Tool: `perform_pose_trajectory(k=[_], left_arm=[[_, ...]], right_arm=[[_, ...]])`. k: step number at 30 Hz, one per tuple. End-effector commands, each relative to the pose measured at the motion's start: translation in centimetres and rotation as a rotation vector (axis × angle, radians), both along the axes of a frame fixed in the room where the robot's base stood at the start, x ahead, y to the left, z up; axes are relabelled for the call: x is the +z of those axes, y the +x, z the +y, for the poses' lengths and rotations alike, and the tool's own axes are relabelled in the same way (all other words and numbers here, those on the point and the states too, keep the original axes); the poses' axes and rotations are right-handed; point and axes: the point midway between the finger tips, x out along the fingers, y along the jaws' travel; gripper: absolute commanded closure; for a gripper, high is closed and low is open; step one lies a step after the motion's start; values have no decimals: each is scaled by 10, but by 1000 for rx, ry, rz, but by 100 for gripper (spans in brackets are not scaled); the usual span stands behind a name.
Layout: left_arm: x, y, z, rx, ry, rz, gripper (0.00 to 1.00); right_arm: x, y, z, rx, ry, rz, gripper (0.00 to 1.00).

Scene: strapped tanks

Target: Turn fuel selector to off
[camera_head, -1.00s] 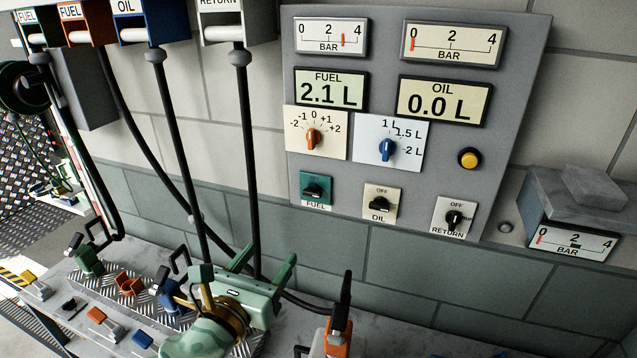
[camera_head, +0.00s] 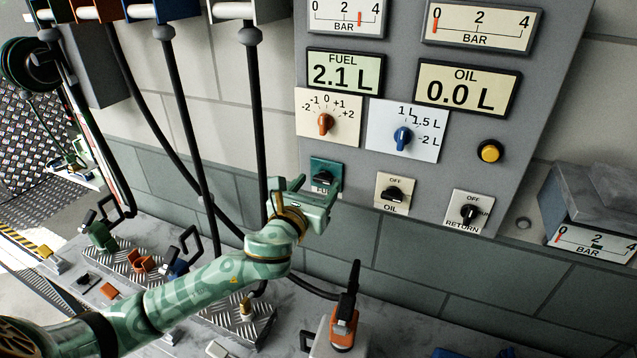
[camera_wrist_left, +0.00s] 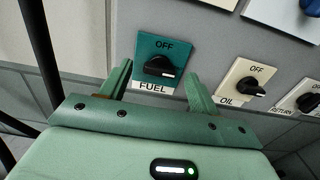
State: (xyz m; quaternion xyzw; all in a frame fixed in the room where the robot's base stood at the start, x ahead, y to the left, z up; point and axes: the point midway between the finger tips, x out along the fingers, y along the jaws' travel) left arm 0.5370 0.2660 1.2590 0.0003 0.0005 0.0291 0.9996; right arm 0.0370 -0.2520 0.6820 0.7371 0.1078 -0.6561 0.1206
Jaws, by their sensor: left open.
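The fuel selector (camera_head: 325,176) is a black knob on a teal plate at the panel's lower left. In the left wrist view its knob (camera_wrist_left: 160,67) lies sideways, with its white mark at the right end. OFF is printed above it and FUEL below. My left gripper (camera_head: 316,188) is open in front of the plate and hides part of its lower edge and label. In the left wrist view its two fingers stand on either side of the knob, with nothing between them; contact cannot be told. My right gripper is out of view.
The oil selector (camera_head: 393,195) and return selector (camera_head: 469,215) sit to the right. An orange dial (camera_head: 325,124) and blue dial (camera_head: 402,138) are above. Black hoses (camera_head: 254,120) hang left of the panel. An orange-and-black nozzle (camera_head: 343,322) stands on the bench below.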

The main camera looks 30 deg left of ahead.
Motion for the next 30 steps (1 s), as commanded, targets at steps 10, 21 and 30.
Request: perform_pose_trajectory(k=[10,21,30], left_arm=[[0,15,1,-1,0,0,38],[0,15,1,-1,0,0,83],[1,15,1,-1,-50,-3,83]], right_arm=[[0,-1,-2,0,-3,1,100],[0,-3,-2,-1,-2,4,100],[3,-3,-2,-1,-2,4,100]])
